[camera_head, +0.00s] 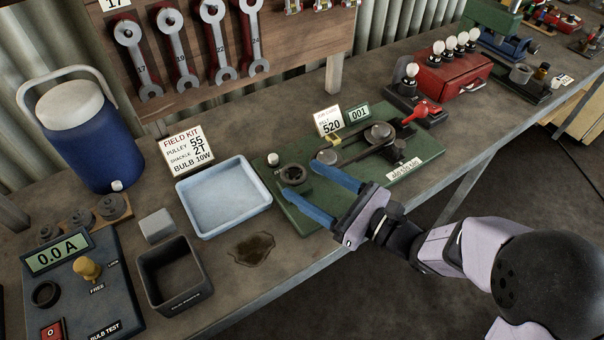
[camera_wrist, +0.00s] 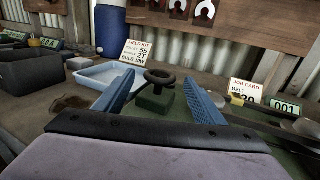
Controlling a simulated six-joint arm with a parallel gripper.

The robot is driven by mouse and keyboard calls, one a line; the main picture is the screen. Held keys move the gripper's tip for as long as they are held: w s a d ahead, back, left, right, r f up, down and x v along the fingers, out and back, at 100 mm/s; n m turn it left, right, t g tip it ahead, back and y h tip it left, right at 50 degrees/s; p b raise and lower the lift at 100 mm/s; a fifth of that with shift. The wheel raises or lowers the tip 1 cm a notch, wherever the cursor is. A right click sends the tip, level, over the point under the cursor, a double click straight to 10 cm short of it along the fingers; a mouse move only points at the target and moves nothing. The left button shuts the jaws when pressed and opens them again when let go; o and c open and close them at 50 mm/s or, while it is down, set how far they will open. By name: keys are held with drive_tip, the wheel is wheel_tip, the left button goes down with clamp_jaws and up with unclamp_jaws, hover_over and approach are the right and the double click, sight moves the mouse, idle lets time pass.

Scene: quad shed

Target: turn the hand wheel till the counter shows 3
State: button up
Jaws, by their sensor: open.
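The hand wheel (camera_head: 292,174) is a small dark ring on the left end of the green base plate (camera_head: 425,148). In the wrist view the hand wheel (camera_wrist: 160,77) stands on a green block, ahead of my gripper and between the lines of its fingers. The counter (camera_head: 359,112) at the back of the plate reads 001; it also shows in the wrist view (camera_wrist: 286,108). My gripper (camera_head: 299,181) is open and empty, its two blue fingers pointing toward the wheel from the front. I cannot tell whether either fingertip touches it.
A belt and pulleys (camera_head: 378,133) and a red-handled part (camera_head: 420,111) are right of the wheel. A job card (camera_head: 328,121) stands behind. A pale blue tray (camera_head: 222,195) is close on the left, with a dark stain (camera_head: 252,248) on the bench before it.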

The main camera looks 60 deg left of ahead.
drive_tip(key=shift+x, duration=1.15)
drive_tip(key=shift+c, duration=0.5)
drive_tip(key=c, duration=1)
drive_tip(key=shift+o, duration=0.2)
drive_tip(key=shift+w+g, duration=0.1)
drive_tip(key=shift+g, duration=0.2)
drive_tip(key=shift+w+a+n+g+h+b, duration=0.15)
drive_tip(key=shift+n+g+h+b, duration=0.3)
drive_tip(key=shift+n+g, duration=0.4)
drive_tip(key=shift+w+a+n+g+h+b, duration=0.15)
drive_tip(key=shift+n+g+h+b, duration=0.3)
drive_tip(key=shift+n+g+h, duration=1.2)
drive_tip(key=shift+r+g, duration=0.1)
drive_tip(key=shift+g, duration=0.3)
